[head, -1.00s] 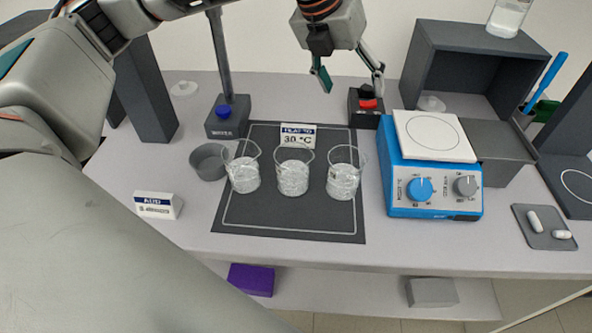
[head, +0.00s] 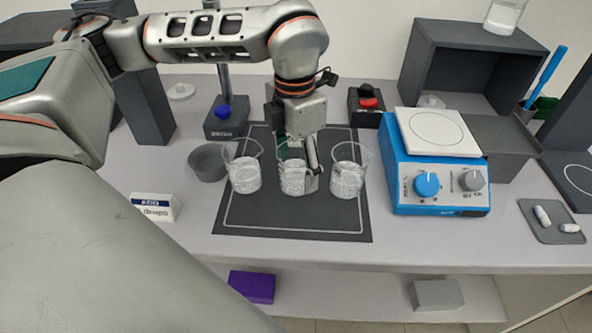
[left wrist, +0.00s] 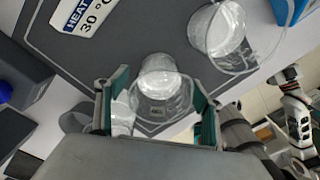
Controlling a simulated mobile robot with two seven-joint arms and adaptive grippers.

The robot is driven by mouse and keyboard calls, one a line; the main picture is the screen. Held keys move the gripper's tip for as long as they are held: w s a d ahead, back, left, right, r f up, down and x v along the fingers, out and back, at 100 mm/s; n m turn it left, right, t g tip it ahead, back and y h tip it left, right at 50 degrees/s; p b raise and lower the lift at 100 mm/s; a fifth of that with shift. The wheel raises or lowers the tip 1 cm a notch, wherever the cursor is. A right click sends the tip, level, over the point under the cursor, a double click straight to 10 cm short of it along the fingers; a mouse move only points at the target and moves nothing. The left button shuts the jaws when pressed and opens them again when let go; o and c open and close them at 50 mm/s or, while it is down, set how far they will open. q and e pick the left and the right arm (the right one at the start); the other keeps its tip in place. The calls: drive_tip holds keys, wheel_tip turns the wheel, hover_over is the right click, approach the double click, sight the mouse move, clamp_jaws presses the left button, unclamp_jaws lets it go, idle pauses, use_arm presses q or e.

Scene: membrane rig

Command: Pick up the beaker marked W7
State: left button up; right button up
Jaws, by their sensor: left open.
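Three clear glass beakers with clear contents stand in a row on the dark mat (head: 270,222): a left one (head: 245,178), a middle one (head: 292,183) and a right one (head: 347,182). I cannot read a W7 mark on any of them. My left gripper (head: 299,165) is open and low at the middle beaker, partly covering it. In the left wrist view, the open fingers (left wrist: 160,92) stand on either side of a beaker (left wrist: 164,84); a small label on it is unreadable. Another beaker (left wrist: 216,32) stands beyond the right finger. My right gripper is not in view.
The blue hotplate stirrer (head: 437,185) stands right of the mat. A grey bowl (head: 207,165) sits close to the left beaker. A stand with a blue knob (head: 222,112) and a red-switch box (head: 368,103) are behind. A sign (head: 154,207) stands front left.

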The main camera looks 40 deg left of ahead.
use_arm(q)
drive_tip(key=shift+f, duration=1.3)
drive_tip(key=c, duration=1.4)
